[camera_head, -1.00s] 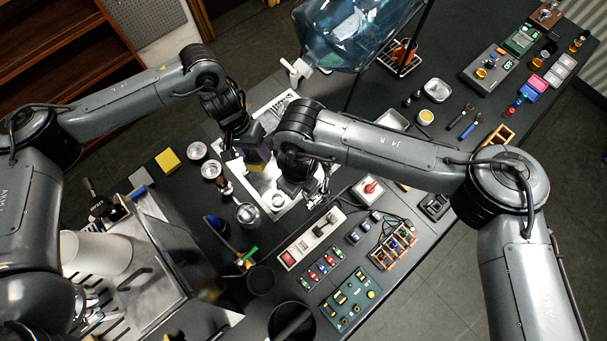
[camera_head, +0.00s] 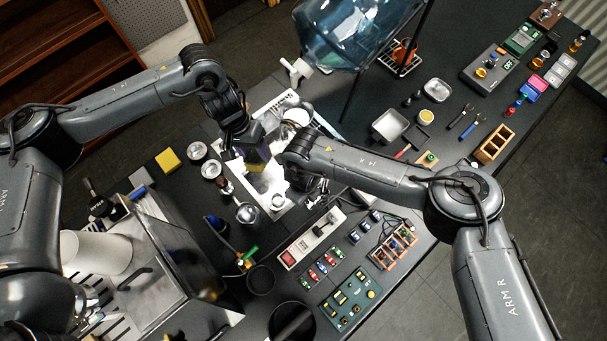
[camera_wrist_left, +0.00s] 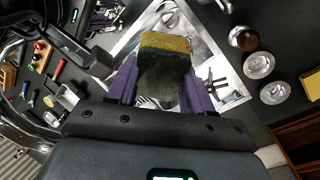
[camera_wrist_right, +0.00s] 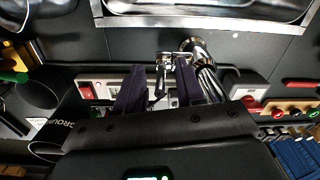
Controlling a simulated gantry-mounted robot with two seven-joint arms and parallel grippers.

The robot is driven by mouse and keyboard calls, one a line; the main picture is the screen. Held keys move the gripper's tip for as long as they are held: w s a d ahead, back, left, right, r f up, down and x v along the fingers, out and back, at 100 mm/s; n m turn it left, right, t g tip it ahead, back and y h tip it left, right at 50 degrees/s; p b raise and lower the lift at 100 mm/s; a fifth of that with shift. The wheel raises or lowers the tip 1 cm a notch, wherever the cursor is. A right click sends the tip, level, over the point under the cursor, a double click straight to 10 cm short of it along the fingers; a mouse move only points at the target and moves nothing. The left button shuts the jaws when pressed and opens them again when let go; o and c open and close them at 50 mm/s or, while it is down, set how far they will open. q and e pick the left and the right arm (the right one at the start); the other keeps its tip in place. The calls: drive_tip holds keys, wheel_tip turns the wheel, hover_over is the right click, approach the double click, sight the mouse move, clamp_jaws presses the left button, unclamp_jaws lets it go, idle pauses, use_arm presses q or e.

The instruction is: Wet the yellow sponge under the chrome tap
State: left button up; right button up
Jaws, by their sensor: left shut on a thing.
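The yellow sponge (camera_wrist_left: 165,42), with a dark green side, is clamped between the purple fingers of my left gripper (camera_wrist_left: 158,85) in the left wrist view. In the head view my left gripper (camera_head: 256,160) holds it over the steel sink (camera_head: 240,170), and the arm partly hides it. The chrome tap (camera_wrist_right: 205,68) shows in the right wrist view, with a small chrome lever beside it. My right gripper (camera_wrist_right: 160,82) has its fingers apart on either side of that lever; I cannot tell if they touch it. In the head view its wrist hides most of the tap.
A yellow block (camera_head: 167,160) and two round metal dishes (camera_head: 197,151) lie left of the sink. A large blue water bottle (camera_head: 350,30) hangs behind it. A power strip (camera_head: 312,238) and several small parts lie in front. My right forearm crosses the counter.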

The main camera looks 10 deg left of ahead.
drive_tip(key=shift+f, duration=0.25)
drive_tip(key=shift+c, duration=0.4)
clamp_jaws()
idle(0.9)
